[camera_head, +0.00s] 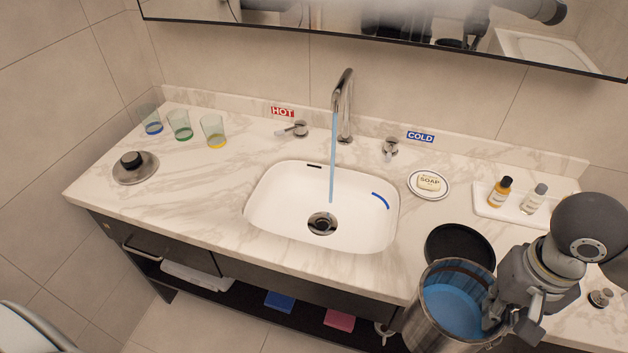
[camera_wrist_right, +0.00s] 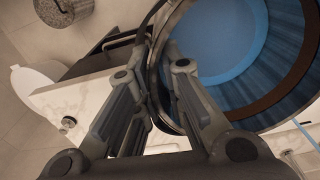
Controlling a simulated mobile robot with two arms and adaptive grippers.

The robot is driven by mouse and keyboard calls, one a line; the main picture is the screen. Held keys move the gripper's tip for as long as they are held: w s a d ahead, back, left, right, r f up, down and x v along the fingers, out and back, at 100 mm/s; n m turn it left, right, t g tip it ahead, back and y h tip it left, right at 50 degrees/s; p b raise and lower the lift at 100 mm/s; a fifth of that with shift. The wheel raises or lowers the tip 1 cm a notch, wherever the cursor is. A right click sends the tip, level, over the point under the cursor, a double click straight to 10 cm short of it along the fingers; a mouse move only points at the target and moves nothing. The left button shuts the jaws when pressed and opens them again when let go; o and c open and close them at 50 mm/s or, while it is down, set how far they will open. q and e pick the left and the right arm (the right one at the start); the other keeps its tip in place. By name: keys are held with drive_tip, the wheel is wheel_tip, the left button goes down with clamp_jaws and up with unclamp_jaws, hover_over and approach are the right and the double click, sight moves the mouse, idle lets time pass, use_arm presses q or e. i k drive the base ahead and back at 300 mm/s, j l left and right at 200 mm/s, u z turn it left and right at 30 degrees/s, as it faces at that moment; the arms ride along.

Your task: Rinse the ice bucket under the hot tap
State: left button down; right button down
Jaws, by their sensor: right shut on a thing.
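The metal ice bucket (camera_head: 432,310) is at the lower right in the head view, by the counter's front edge. Its inside looks blue, below a brown band; I cannot tell whether this is water or lining. My right gripper (camera_head: 492,308) is shut on its rim; the right wrist view shows the fingers (camera_wrist_right: 154,72) on either side of the bucket's wall (camera_wrist_right: 255,60). Blue-tinted water (camera_head: 333,160) runs from the spout (camera_head: 344,92) into the white sink (camera_head: 275,205). The hot tap handle (camera_head: 297,129) stands by the red HOT label (camera_head: 282,112). My left gripper is out of view.
A black round mat (camera_head: 460,240) lies behind the bucket. A soap dish (camera_head: 429,185) and bottle tray (camera_head: 490,205) stand right of the sink. The cold handle (camera_head: 390,149) is behind it. Glasses (camera_head: 180,125) and a steel lid (camera_head: 135,168) stand left. The sink bowl is empty.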

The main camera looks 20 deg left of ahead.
sight(300, 128)
drive_tip(key=j+u, duration=0.35)
drive_tip(key=i+j+u, duration=0.1)
drive_tip(key=u, duration=0.3)
drive_tip(key=i+j+u, duration=0.1)
drive_tip(key=j+u, duration=0.25)
drive_tip(key=l, duration=0.1)
